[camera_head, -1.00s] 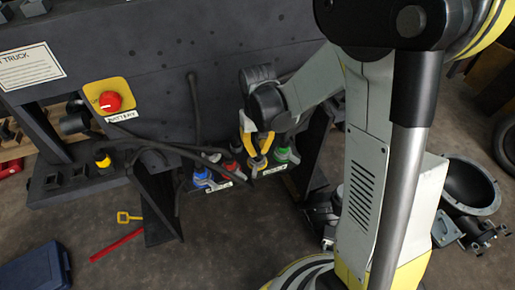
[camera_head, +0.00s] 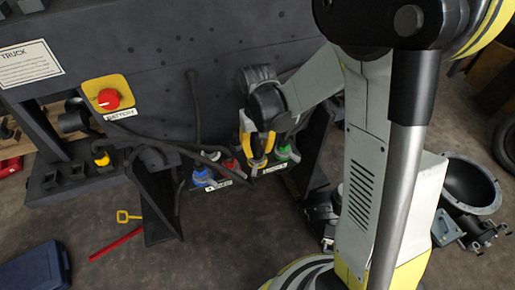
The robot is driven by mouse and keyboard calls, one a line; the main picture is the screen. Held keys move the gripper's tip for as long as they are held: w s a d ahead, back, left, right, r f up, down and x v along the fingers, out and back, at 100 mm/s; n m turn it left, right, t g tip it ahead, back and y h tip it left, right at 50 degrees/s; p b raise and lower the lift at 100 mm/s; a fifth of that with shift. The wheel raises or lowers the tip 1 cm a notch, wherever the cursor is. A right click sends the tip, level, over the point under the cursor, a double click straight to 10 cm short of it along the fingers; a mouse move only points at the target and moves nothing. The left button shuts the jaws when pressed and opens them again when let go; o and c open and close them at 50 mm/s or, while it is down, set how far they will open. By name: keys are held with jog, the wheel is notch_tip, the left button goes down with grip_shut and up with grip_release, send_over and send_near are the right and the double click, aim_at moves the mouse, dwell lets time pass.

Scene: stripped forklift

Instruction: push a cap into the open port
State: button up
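My gripper (camera_head: 257,152), with yellow fingers, points down at a row of coloured fittings low on the dark machine panel. Its tips are at or just above a fitting with yellow on it (camera_head: 258,163), between the red fitting (camera_head: 230,164) and the green fitting (camera_head: 284,151). A blue fitting (camera_head: 202,177) is at the row's left end. I cannot tell whether the fingers hold a cap or touch the fitting. The open port cannot be made out. A yellow-topped piece (camera_head: 101,159) stands on the dark ledge at left.
Dark hoses (camera_head: 165,147) hang left of the fittings. A red knob on a yellow plate (camera_head: 108,98) is on the panel. A red bar (camera_head: 116,244), a yellow-handled piece (camera_head: 128,216) and a blue case (camera_head: 35,267) lie on the floor. A dark side plate stands right of the row.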

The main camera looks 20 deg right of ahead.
notch_tip(320, 180, up, 12)
jog(key=s+r+t, duration=0.5)
jog(key=s+t, duration=0.2)
jog(key=s, duration=0.5)
jog(key=shift+s, duration=0.3)
dwell(1.0)
